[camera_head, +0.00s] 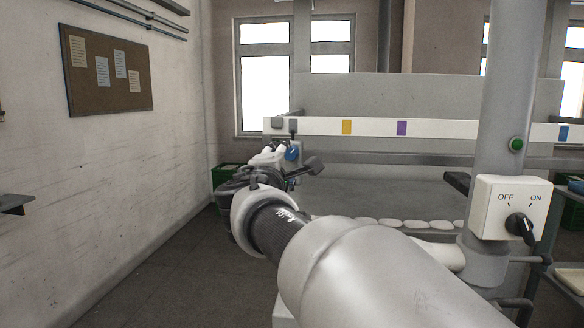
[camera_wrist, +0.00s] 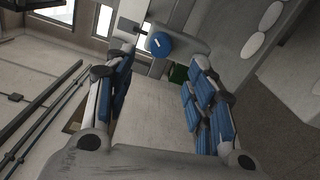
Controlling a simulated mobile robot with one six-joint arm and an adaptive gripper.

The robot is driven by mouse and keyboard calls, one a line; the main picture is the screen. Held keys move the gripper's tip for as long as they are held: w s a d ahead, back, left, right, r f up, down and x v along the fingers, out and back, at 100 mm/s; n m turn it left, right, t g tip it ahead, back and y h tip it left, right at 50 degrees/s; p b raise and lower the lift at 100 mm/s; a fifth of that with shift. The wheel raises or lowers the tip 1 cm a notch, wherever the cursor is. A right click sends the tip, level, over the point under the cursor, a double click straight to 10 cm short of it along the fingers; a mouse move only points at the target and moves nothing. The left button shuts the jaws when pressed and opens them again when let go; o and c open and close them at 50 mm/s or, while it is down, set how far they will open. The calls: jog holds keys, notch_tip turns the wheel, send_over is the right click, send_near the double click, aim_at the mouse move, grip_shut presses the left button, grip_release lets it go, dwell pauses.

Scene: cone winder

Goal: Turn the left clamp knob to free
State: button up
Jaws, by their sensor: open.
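The blue round clamp knob (camera_wrist: 160,44) with a short white mark on its face shows near the top middle of the wrist view. It sits by the end of a grey machine part. In the head view a small blue patch (camera_head: 292,153), apparently the same knob, shows at the left end of the machine, beside my gripper. My gripper (camera_wrist: 160,72) is open, with its blue-padded fingers spread to left and right. The knob appears beyond the fingertips, roughly between them, and I see no contact. In the head view my arm hides part of the gripper.
A white rail (camera_head: 435,128) with coloured squares runs across the machine. A post with a green button (camera_head: 516,144) and an OFF/ON switch box (camera_head: 508,205) stands at right. White discs (camera_head: 390,223) line the machine below. Floor at left is clear up to the wall.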

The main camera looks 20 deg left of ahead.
jog(key=v, duration=0.3)
jog(key=d+f+m+g+h, duration=0.1)
jog(key=d+f+m+h, duration=0.25)
jog(key=d, duration=0.65)
jog(key=d+f+m+g+h, duration=0.15)
jog(key=d+m, duration=0.25)
jog(key=d, duration=0.7)
jog(key=s+d+f+m+g+h, duration=0.25)
jog(key=s+d+f, duration=0.2)
jog(key=d, duration=0.25)
jog(key=s+d+f+m+g+h, duration=0.1)
jog(key=s+d+f+m+g, duration=0.15)
jog(key=s+d+f, duration=0.35)
jog(key=s+d+f+m+g+y, duration=0.2)
jog(key=s+f+m, duration=0.3)
jog(key=s, duration=0.6)
jog(key=s+d+f+m+g+y, duration=0.2)
jog(key=s+f+m, duration=0.3)
jog(key=s+f, duration=0.4)
jog(key=shift+s+d+f+g, duration=0.15)
jog(key=shift+s+d+g, duration=0.5)
jog(key=shift+s+d, duration=0.35)
